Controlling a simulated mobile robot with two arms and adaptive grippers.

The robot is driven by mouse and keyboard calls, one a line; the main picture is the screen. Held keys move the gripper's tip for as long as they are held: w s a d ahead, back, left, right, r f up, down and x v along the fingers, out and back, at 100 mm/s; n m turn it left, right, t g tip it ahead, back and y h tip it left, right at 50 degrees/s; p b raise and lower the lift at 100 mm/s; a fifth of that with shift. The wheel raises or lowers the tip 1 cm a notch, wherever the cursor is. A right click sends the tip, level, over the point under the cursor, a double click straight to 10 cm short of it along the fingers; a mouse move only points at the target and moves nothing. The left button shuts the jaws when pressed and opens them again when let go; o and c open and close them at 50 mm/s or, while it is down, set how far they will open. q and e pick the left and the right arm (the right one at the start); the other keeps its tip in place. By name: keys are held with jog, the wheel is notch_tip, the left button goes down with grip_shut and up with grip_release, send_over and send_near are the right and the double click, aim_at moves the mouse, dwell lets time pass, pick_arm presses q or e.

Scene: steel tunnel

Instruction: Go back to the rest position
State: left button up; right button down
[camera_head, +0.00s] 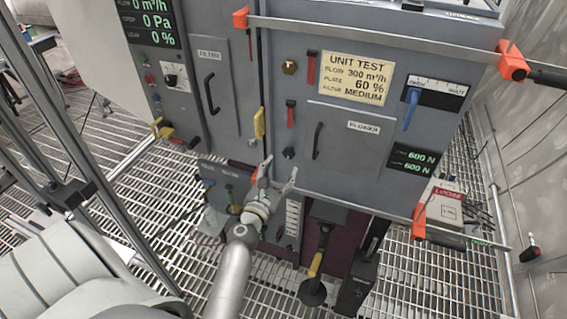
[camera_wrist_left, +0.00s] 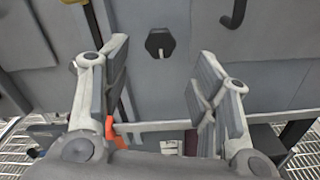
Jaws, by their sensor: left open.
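My left gripper (camera_head: 279,174) is in front of the lower middle of the grey test cabinet (camera_head: 285,75), its arm rising from the bottom of the head view. Its two fingers are spread and nothing is between them. In the left wrist view the open fingers (camera_wrist_left: 160,80) face the grey cabinet front, with a dark hexagonal knob (camera_wrist_left: 160,42) showing beyond the gap. Whether the fingertips touch the panel cannot be told. My right gripper is not seen.
The cabinet carries a blower door (camera_head: 345,150), a blue-handled lever (camera_head: 411,108) and a metal bar (camera_head: 380,40) with orange corners. A yellow-handled pedal or lever (camera_head: 316,265) stands low in front. A white box (camera_head: 438,208) is at right. Grated floor (camera_head: 450,280) surrounds it.

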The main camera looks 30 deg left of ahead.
pick_arm(q)
jog(key=shift+v, duration=0.85)
